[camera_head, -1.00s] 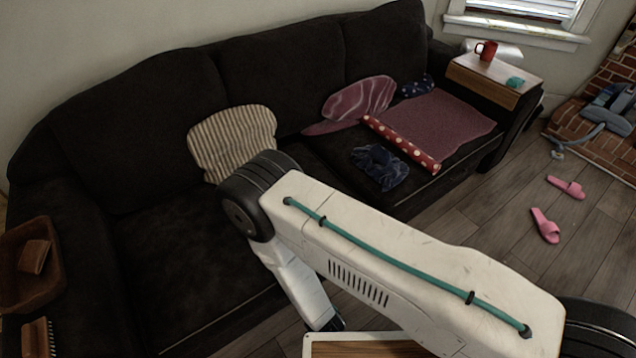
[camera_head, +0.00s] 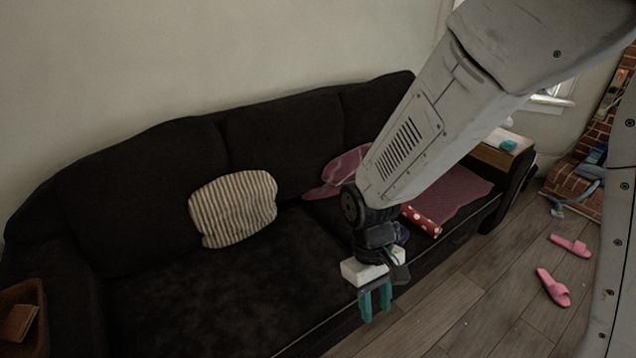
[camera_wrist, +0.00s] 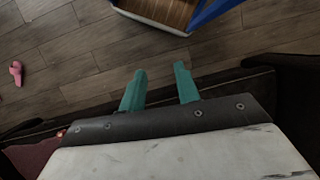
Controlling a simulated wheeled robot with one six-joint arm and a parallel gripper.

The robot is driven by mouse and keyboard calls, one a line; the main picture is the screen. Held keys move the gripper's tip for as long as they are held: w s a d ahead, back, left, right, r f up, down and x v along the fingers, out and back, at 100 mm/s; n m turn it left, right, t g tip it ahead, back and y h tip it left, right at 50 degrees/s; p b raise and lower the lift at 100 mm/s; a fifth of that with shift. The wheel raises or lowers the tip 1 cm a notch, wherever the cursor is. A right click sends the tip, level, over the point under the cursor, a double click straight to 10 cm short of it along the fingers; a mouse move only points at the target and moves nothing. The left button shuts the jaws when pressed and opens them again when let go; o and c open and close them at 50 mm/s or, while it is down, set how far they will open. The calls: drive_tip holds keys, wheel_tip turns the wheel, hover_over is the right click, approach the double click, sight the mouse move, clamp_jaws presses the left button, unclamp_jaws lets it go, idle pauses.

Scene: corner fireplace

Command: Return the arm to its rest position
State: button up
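My arm reaches down from the upper right in the head view, its light grey link crossing in front of the sofa. My gripper (camera_head: 376,302) hangs at its lower end, in front of the sofa's front edge, with its teal fingers pointing down. In the wrist view my gripper (camera_wrist: 160,72) shows two teal fingers spread apart with nothing between them. The fingers point over the wooden floor.
A dark sofa (camera_head: 200,305) holds a striped pillow (camera_head: 233,209). A wooden-bottomed, pale-rimmed object (camera_wrist: 168,12) lies beyond the fingers. Pink slippers (camera_head: 553,287) lie on the floor at right. A wooden armrest tray (camera_head: 497,156) is partly hidden by my arm.

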drive_tip(key=s+d+r+m+t, duration=0.2)
drive_tip(key=s+d+r, duration=0.3)
drive_tip(key=d+r, duration=0.3)
drive_tip(key=s+d+r+m+t+y, duration=0.1)
drive_tip(key=s+d+r+m+t, duration=0.2)
drive_tip(key=d+r, duration=0.4)
wheel_tip(320, 180, up, 8)
drive_tip(key=shift+s+d+f+m, duration=0.1)
drive_tip(key=shift+s+d+m, duration=0.3)
drive_tip(key=shift+s+m, duration=0.45)
drive_tip(key=shift+s, duration=0.1)
